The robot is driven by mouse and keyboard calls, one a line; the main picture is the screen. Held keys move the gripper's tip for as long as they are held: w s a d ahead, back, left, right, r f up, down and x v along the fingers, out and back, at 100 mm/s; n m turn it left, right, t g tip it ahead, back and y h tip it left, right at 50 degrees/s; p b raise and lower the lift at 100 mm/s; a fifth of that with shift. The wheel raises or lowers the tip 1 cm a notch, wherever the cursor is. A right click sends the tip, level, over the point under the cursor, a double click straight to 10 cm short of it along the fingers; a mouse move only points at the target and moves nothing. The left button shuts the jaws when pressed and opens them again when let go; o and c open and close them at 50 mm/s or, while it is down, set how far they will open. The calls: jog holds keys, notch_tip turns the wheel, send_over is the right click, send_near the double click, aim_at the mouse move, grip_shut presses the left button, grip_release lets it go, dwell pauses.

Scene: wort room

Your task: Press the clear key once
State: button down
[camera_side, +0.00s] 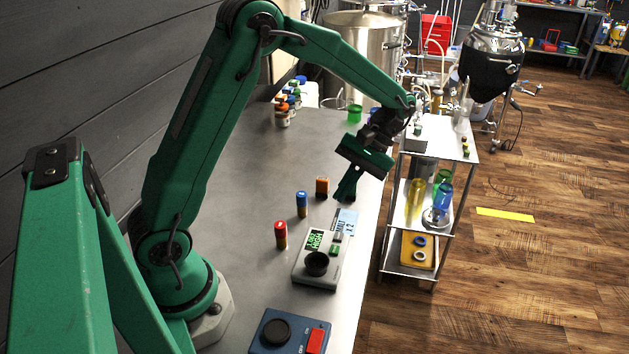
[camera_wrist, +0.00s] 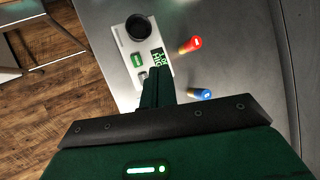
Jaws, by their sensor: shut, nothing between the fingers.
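A white bench meter (camera_side: 307,274) stands on the steel table, with a black round well (camera_side: 317,264), a lit green display (camera_side: 314,240) and a green key (camera_side: 334,249). A greyish key (camera_side: 338,237) sits just behind the green one; I cannot read which key is clear. In the wrist view the meter (camera_wrist: 125,47) shows its well (camera_wrist: 138,27), green key (camera_wrist: 137,59) and display (camera_wrist: 158,57). My gripper (camera_side: 344,196) is shut and empty, pointing down above the table beyond the meter. In the wrist view its fingers (camera_wrist: 158,73) hide part of the meter's near end.
Red (camera_side: 281,235), blue (camera_side: 302,205) and orange (camera_side: 322,188) vials stand left of my gripper. A small card (camera_side: 346,222) with dark text is beside the meter. A blue box (camera_side: 265,343) with a red switch is in front. A shelf cart (camera_side: 440,190) stands past the table's right edge.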

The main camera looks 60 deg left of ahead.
aim_at(341, 233)
jog(key=shift+f, duration=0.15)
jog(key=shift+f, duration=4.25)
jog(key=shift+a+f, duration=0.1)
jog(key=shift+f, duration=0.75)
jog(key=shift+r, duration=0.1)
dwell(0.3)
jog(key=shift+r, duration=0.75)
jog(key=shift+r, duration=0.15)
jog(key=shift+r, duration=2.4)
